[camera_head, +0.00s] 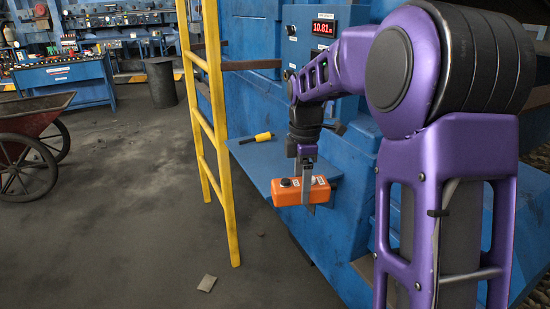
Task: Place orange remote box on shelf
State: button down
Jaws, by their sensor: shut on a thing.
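The orange remote box (290,192) has a dark knob on its top left and small labels. My gripper (308,185) is shut on it from above, one finger showing down its front face. The blue shelf (262,160) juts from the blue machine wall. The box shows in front of the shelf's near part and hides some of it. I cannot tell whether the box touches the shelf. The far finger is hidden behind the box.
A yellow and black tool (256,138) lies at the shelf's back left. A yellow ladder (212,120) stands just left of the shelf. A red wheelbarrow (30,125), a dark bin (161,82) and a workbench (65,82) are at left. The floor between is mostly clear.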

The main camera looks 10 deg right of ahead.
aim_at(285, 164)
jog(key=i, duration=0.95)
